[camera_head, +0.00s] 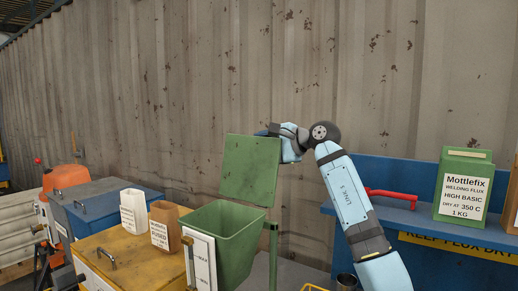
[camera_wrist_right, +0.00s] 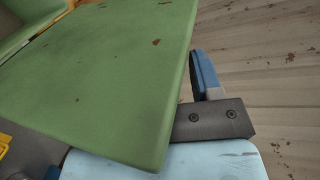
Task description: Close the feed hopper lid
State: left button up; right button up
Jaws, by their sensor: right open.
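The green feed hopper (camera_head: 238,252) stands open in the head view, right of the yellow cabinet. Its green lid (camera_head: 249,170) stands raised, nearly upright, above the back of the hopper. My right gripper (camera_head: 275,130) is at the lid's top right corner, partly hidden by it. In the right wrist view the lid (camera_wrist_right: 100,85) fills much of the left and covers part of the gripper. One blue finger (camera_wrist_right: 205,75) shows just beyond the lid's edge. The right gripper is open; I cannot tell whether it touches the lid. My left gripper is not in view.
A white container (camera_head: 133,211) and a brown container (camera_head: 168,226) stand on the yellow cabinet (camera_head: 110,245) at left. A blue bench (camera_head: 410,180) at right carries a red handle (camera_head: 390,194) and a green flux box (camera_head: 462,190). A corrugated wall (camera_head: 180,90) stands behind.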

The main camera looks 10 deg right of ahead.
jog(key=shift+w+a+f, duration=0.15)
jog(key=shift+w+a, duration=0.3)
jog(key=shift+a, duration=0.1)
grip_shut()
jog(key=shift+d, duration=0.1)
